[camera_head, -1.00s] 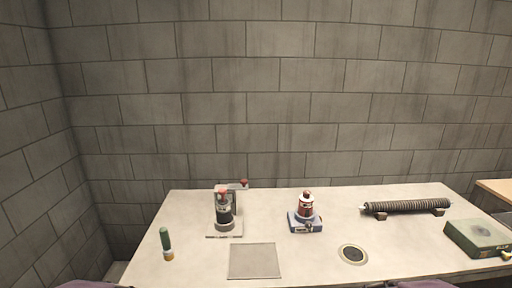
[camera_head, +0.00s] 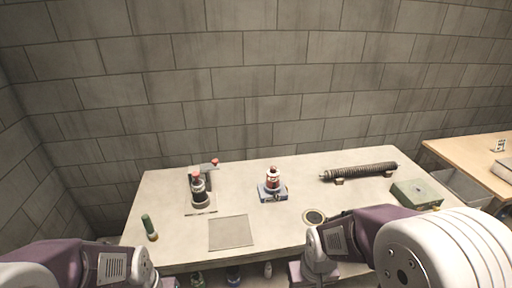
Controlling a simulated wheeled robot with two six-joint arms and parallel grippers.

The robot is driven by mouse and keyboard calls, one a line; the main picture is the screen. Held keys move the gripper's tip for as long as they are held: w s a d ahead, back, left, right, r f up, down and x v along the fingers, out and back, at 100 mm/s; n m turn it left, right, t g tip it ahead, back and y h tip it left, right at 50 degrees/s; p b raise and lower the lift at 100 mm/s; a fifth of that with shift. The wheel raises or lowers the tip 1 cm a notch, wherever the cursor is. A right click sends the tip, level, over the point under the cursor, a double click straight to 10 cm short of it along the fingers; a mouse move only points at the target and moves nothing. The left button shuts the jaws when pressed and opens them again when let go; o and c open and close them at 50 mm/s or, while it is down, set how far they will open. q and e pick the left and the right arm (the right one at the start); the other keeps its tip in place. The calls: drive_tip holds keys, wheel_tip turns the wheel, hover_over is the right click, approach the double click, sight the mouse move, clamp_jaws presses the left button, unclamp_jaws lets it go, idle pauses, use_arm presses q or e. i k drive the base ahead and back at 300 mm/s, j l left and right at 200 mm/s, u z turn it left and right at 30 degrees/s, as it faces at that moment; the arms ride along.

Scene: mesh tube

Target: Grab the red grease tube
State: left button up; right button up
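A small red and white upright item (camera_head: 273,177) stands on a blue-grey base (camera_head: 272,193) near the middle of the table. It is too small to tell whether it is the red grease tube. No other thing is clearly a red grease tube. My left arm comes in at the lower left and my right arm at the lower right, both in front of the table. The fingertips of both grippers are out of sight, so I cannot see whether they hold anything.
On the table (camera_head: 290,232) are a black device with red tops (camera_head: 199,192), a green-handled tool (camera_head: 149,226), a grey plate (camera_head: 229,233), a round disc (camera_head: 314,216), a dark spring-like rod (camera_head: 360,171) and a green case (camera_head: 416,194). Several bottles (camera_head: 234,276) show below the front edge.

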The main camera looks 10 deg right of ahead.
sight(273, 180)
drive_tip(key=i+u, duration=0.35)
drive_tip(key=i+l+u, duration=0.3)
drive_tip(key=i, duration=0.15)
